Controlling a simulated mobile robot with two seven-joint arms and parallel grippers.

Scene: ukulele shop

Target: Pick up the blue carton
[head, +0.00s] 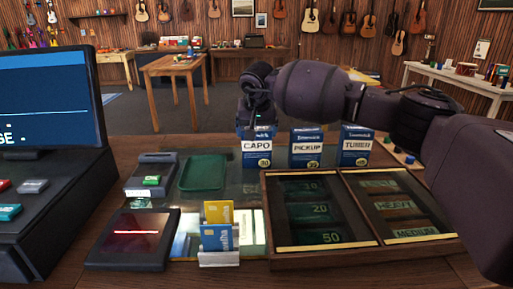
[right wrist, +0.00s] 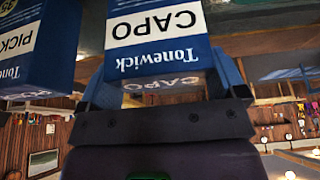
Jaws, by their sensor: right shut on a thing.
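Three blue and white cartons stand in a row on the counter: CAPO (head: 257,150), PICKUP (head: 306,149) and TUNER (head: 356,148). My right gripper (right wrist: 162,78) is shut on the CAPO carton, which also shows in the right wrist view (right wrist: 158,35), with a finger on each side. In the head view my right arm reaches in from the right, above the other cartons, and its hand is over the CAPO carton. The CAPO carton looks upright, level with its neighbours; I cannot tell if it touches the counter. The PICKUP carton (right wrist: 28,45) is close beside it. My left gripper is out of view.
A wooden tray with compartments (head: 365,257) lies in front of the cartons. A green tray (head: 203,173), a card terminal (head: 151,175) and a card holder (head: 219,258) are to the left. A monitor (head: 50,100) stands at far left.

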